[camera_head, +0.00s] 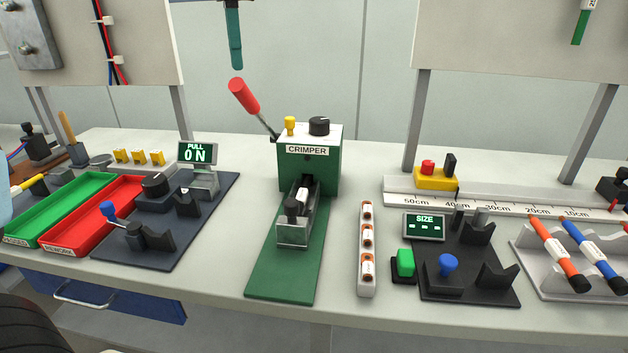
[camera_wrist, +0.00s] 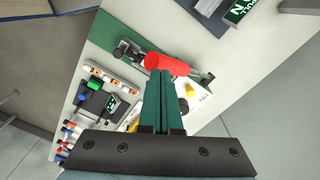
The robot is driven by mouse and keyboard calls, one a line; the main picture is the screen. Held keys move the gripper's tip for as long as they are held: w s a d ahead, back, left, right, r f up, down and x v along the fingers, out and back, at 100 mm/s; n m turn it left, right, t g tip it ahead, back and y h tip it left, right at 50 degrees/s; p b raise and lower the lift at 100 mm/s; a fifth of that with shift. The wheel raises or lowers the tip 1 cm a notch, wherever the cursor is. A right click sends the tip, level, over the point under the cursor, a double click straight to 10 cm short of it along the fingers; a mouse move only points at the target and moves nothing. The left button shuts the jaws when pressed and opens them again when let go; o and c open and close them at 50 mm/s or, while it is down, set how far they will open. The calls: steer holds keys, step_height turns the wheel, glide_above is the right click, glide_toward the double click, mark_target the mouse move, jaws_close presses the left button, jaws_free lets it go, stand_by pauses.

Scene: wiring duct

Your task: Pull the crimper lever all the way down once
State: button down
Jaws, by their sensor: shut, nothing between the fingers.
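The green crimper (camera_head: 308,165) stands mid-table on a green base plate. Its lever has a red handle (camera_head: 243,96) and a thin dark rod. The lever leans up and to the left from the crimper's side. My gripper (camera_head: 236,67) points down with its teal fingers shut and empty, just above the red handle in the head view. In the wrist view the red handle (camera_wrist: 172,65) lies across the tips of my gripper (camera_wrist: 160,73). I cannot tell whether they touch. The crimper's white top (camera_wrist: 200,95) is partly hidden by the fingers.
A yellow knob (camera_head: 290,124) and a black dial (camera_head: 319,125) sit on top of the crimper. Left are a PULL display (camera_head: 198,153) and green and red trays. Right are a white strip (camera_head: 366,270) and a SIZE station (camera_head: 424,226). Raised panels stand behind.

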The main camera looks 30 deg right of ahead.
steer(key=shift+f, duration=0.1)
steer(key=shift+f+b, duration=6.7)
steer(key=shift+f, duration=4.75)
step_height(320, 180, up, 28)
steer(key=p, duration=2.4)
steer(key=shift+f+p, duration=0.2)
steer(key=shift+p, duration=0.2)
steer(key=w+a+f+n+b, duration=0.1)
steer(key=a+f+n, duration=0.45)
steer(key=a, duration=0.35)
steer(key=w+a+f+n+b, duration=0.1)
steer(key=w+a+f+n, duration=0.1)
steer(key=a+f+n, duration=0.5)
steer(key=s+a+f+n, duration=0.3)
steer(key=a, duration=0.4)
steer(key=s+a+f+n+t, duration=0.1)
steer(key=s+a+f+n, duration=0.3)
steer(key=a, duration=0.3)
steer(key=shift+f+t, duration=0.2)
steer(key=shift+t, duration=0.1)
